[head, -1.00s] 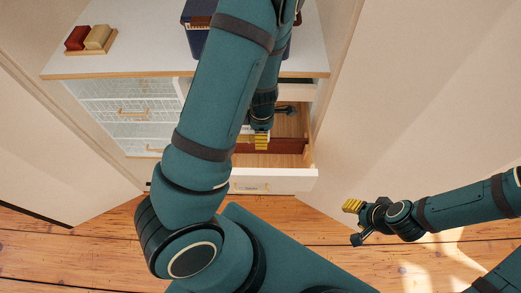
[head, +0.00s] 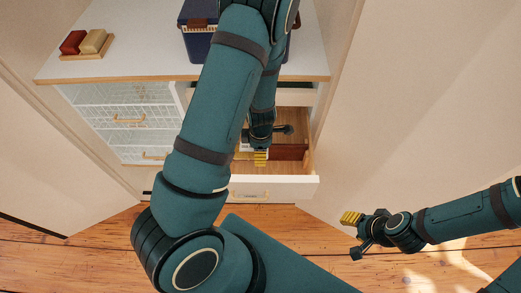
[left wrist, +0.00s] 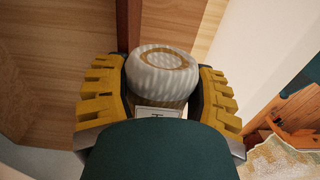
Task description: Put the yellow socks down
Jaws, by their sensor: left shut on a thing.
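The yellow socks (left wrist: 160,72) show in the left wrist view as a whitish ribbed roll with a yellow ring on top. My left gripper (head: 260,157) is shut on them, with a yellow-padded finger on either side. In the head view this gripper is over or inside the open drawer (head: 275,188), near its front, left of the brown divider. I cannot tell whether the socks touch the drawer floor. My right gripper (head: 351,218) hangs empty above the floor at the right; its finger gap is not clear.
The brown divider (left wrist: 130,22) runs close beside the socks. White wire baskets (head: 115,115) are left of the drawer. On the white top stand a dark blue box (head: 196,42) and a wooden tray (head: 92,55) with red and cream blocks. Pale panels flank the unit.

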